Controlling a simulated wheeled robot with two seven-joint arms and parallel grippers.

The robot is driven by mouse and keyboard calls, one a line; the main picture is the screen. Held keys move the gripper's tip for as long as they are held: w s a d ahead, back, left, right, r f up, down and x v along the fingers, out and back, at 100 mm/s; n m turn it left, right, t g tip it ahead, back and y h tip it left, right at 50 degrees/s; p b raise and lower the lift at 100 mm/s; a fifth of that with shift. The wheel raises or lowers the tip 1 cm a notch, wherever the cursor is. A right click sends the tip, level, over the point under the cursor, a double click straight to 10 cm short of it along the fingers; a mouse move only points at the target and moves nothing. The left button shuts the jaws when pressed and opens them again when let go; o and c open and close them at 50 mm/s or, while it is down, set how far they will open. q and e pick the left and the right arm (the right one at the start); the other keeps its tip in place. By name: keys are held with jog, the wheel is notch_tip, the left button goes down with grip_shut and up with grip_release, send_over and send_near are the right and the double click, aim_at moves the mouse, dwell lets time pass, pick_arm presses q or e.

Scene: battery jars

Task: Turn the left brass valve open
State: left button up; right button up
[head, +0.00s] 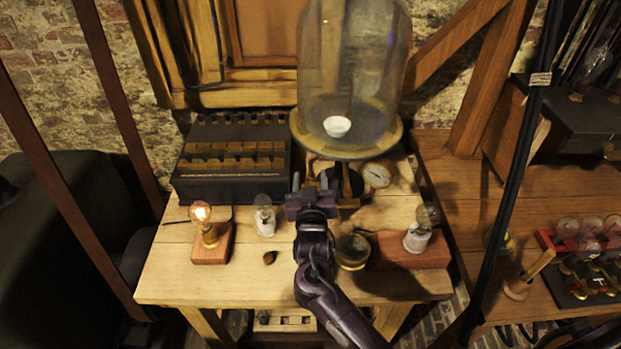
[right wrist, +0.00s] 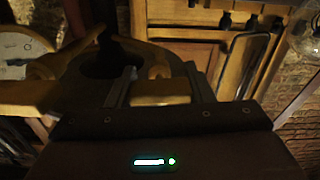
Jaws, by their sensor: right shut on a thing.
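My right gripper (head: 312,190) reaches in from the front to the underside of the glass bell jar's brass plate (head: 350,153). It is shut on a brass-coloured piece (right wrist: 160,92), which shows between its fingers in the right wrist view. This piece appears to be the left brass valve; in the head view the gripper hides it, so its turn angle cannot be told. A round white gauge (head: 377,175) sits to the right of the gripper and also shows in the right wrist view (right wrist: 15,45). My left gripper is not in view.
A dark battery box (head: 232,165) is to the left. A lit bulb (head: 201,214), small white-based lamps and a round dark dish (head: 352,250) stand near the arm.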

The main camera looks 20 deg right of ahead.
jog(key=shift+o, duration=0.2)
jog(key=n+p, duration=0.2)
jog(key=n, duration=0.1)
jog(key=shift+a+r, duration=0.1)
jog(key=shift+r, duration=0.1)
jog(key=n+p, duration=0.3)
jog(key=n, duration=0.3)
jog(key=shift+a+f+p, duration=0.1)
jog(key=shift+p, duration=0.2)
jog(key=n+p, duration=0.2)
jog(key=n, duration=0.2)
jog(key=shift+f, duration=0.1)
jog(key=shift+f+n+p, duration=0.15)
jog(key=shift+n+p, duration=0.6)
jog(key=shift+n, duration=1.05)
jog(key=shift+c, duration=0.2)
jog(key=shift+o, duration=0.2)
jog(key=shift+f, duration=0.1)
jog(key=o, duration=1)
jog(key=shift+c, duration=0.2)
